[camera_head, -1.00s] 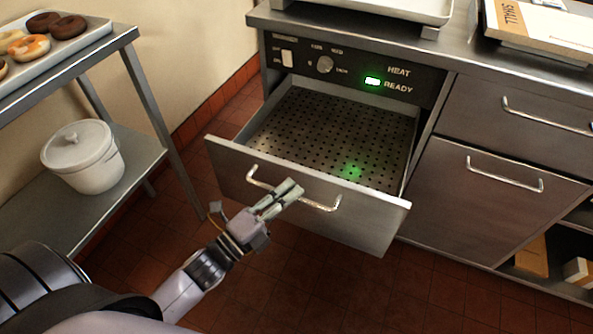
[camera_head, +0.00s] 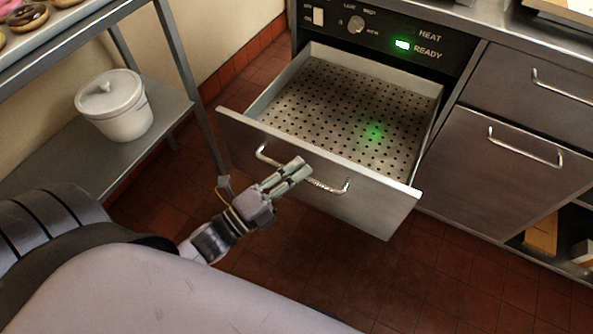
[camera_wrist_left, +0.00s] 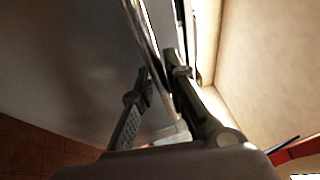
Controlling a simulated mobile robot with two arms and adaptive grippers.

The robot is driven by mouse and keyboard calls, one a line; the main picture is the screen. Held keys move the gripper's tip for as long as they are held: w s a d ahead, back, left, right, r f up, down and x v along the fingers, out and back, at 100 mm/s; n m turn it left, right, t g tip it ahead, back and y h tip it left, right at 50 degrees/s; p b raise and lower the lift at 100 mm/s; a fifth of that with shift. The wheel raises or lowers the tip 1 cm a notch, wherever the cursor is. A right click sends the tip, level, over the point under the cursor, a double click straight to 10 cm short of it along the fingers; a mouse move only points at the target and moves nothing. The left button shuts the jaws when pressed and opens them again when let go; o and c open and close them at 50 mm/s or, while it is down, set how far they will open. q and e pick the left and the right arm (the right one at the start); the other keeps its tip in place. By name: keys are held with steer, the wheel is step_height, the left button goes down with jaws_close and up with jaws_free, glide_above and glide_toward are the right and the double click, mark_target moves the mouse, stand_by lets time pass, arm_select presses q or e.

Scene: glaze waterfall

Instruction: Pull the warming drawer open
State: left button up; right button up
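The warming drawer (camera_head: 395,202) is pulled well out of the steel cabinet, its perforated floor (camera_head: 345,108) bare. Its front carries a curved metal handle (camera_head: 335,189). My left gripper (camera_head: 298,168) is at the middle of this handle, its two fingers close together across the bar. In the left wrist view, the bar (camera_wrist_left: 153,40) runs between the fingers (camera_wrist_left: 158,82), which look closed around it; the exact contact is partly hidden. My right gripper is not in view.
The control panel (camera_head: 375,32) above has a lit green light. A steel shelf cart (camera_head: 183,100) at left holds a white lidded pot (camera_head: 120,108) and doughnuts above. Closed cabinet fronts (camera_head: 500,170) stand at right. Tiled floor (camera_head: 330,270) before the drawer is clear.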

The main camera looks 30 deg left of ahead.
arm_select(q)
steer(key=o, duration=0.3)
steer(key=v, duration=1.2)
steer(key=shift+f, duration=0.1)
stand_by(0.3)
